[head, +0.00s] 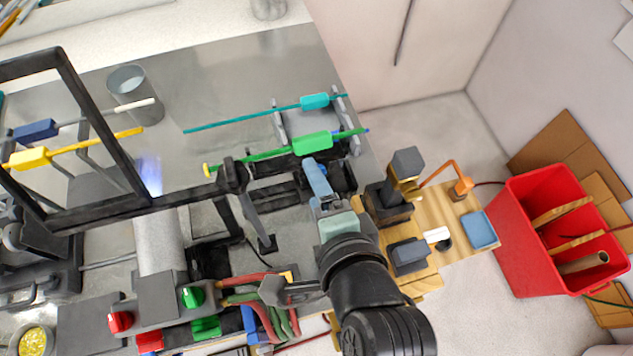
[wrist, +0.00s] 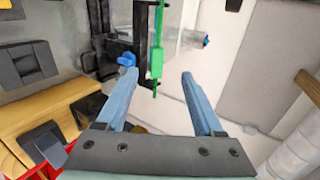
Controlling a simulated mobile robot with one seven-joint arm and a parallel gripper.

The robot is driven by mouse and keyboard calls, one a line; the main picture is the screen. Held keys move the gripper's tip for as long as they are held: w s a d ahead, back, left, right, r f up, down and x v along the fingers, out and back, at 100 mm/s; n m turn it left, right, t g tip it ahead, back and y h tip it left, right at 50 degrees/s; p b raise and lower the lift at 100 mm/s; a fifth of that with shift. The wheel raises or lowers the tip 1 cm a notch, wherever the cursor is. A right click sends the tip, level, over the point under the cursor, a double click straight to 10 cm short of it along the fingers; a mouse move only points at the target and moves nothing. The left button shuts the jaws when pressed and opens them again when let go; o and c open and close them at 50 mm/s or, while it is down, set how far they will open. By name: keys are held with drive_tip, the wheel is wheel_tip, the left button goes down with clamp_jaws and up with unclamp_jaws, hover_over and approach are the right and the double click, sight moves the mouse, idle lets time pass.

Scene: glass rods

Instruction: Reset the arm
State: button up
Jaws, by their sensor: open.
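My gripper (head: 316,168) is open, with two pale blue fingers pointing toward the rod rack. In the wrist view my gripper (wrist: 157,72) has a wide gap between its fingers and holds nothing. A green rod with a green block (head: 312,143) lies just past the fingertips, on dark supports. In the wrist view the green block (wrist: 157,62) shows in line with the gap, apart from both fingers. A teal rod with a teal block (head: 314,101) lies behind it. My arm hides part of the bench below the gripper.
A black frame (head: 107,117) stands at the left, near yellow and blue rods. A metal cup (head: 135,92) stands behind it. A wooden board (head: 465,228) with dark blocks lies right of my arm, beside a red bin (head: 523,243). Control buttons (head: 193,297) are at the front.

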idle(0.6)
drive_tip(key=w+r+n+t+h+b, duration=0.1)
drive_tip(key=w+r+n+t+b, duration=0.35)
drive_tip(key=r, duration=0.35)
drive_tip(key=w+r+n+t+b, duration=0.3)
drive_tip(key=w+r, duration=0.2)
drive_tip(key=r, duration=0.3)
drive_tip(key=s+a+r+n+t+b, duration=0.1)
drive_tip(key=s+r+n+t+b, duration=0.1)
drive_tip(key=r, duration=0.7)
drive_tip(key=s+a+r+n+t+h+b, duration=0.1)
drive_tip(key=s+r+n+t, duration=0.3)
drive_tip(key=r, duration=0.6)
drive_tip(key=shift+s+r+n+t+b, duration=0.2)
drive_tip(key=shift+s+n+t+b, duration=0.15)
drive_tip(key=shift+n+t+b, duration=0.6)
drive_tip(key=shift+f, duration=0.1)
